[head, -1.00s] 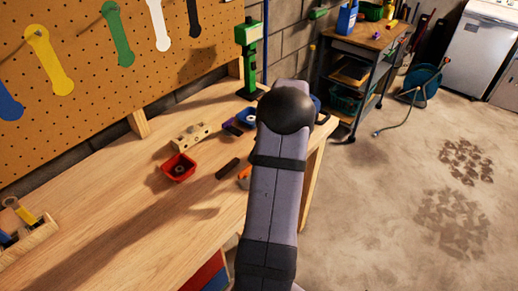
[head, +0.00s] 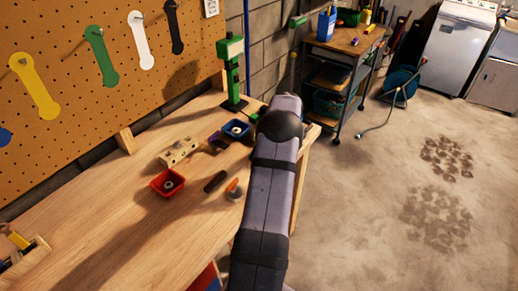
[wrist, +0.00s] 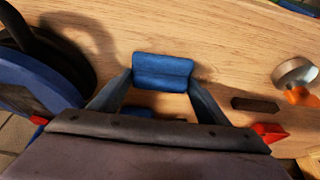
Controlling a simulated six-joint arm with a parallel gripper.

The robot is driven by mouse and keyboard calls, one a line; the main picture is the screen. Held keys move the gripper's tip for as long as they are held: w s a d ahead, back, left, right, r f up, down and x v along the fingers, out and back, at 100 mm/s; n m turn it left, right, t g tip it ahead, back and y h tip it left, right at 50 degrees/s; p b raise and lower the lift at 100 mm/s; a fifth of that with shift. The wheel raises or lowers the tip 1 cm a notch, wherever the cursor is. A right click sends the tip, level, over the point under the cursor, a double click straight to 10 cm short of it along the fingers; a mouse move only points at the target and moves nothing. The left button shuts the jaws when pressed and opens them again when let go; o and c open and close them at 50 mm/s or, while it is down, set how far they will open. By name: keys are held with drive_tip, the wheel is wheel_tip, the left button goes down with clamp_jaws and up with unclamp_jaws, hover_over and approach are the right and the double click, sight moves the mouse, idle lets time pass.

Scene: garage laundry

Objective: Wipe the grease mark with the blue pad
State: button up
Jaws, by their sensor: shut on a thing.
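The blue pad (wrist: 163,72) is held between the two fingers of my gripper (wrist: 163,84) in the wrist view, over the wooden workbench (wrist: 215,45). I cannot tell whether the pad touches the wood. In the head view my arm covers the gripper and the pad. I cannot make out a grease mark on the bench in either view; it may be hidden under or behind my arm or gripper.
A dark bar (head: 215,181), a metal piece with an orange part (head: 234,190), a red bin (head: 156,187), a blue bin (head: 236,137) and a drilled block (head: 180,152) sit on the bench. A green stand (head: 231,75) rises at the back.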

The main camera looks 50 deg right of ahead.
sight(240, 169)
drive_tip(key=shift+a+f, duration=0.1)
drive_tip(key=shift+a, duration=5.1)
drive_tip(key=shift+w+a+r+p, duration=0.15)
drive_tip(key=shift+w+r+p, duration=0.15)
drive_tip(key=shift+p, duration=0.1)
drive_tip(key=shift+w+p, duration=0.25)
drive_tip(key=shift+p, duration=0.05)
drive_tip(key=shift+d+f+b, duration=0.25)
drive_tip(key=shift+d+b, duration=0.15)
drive_tip(key=shift+d, duration=4.9)
drive_tip(key=shift+f+b, duration=0.15)
drive_tip(key=shift+b, duration=0.4)
drive_tip(key=shift+a, duration=0.2)
drive_tip(key=shift+a+b, duration=2.35)
drive_tip(key=shift+a, duration=2.5)
drive_tip(key=shift+a+r, duration=0.2)
drive_tip(key=shift+r, duration=0.2)
wheel_tip(240, 169, up, 8)
drive_tip(key=p, duration=0.4)
drive_tip(key=shift+w+f, duration=0.1)
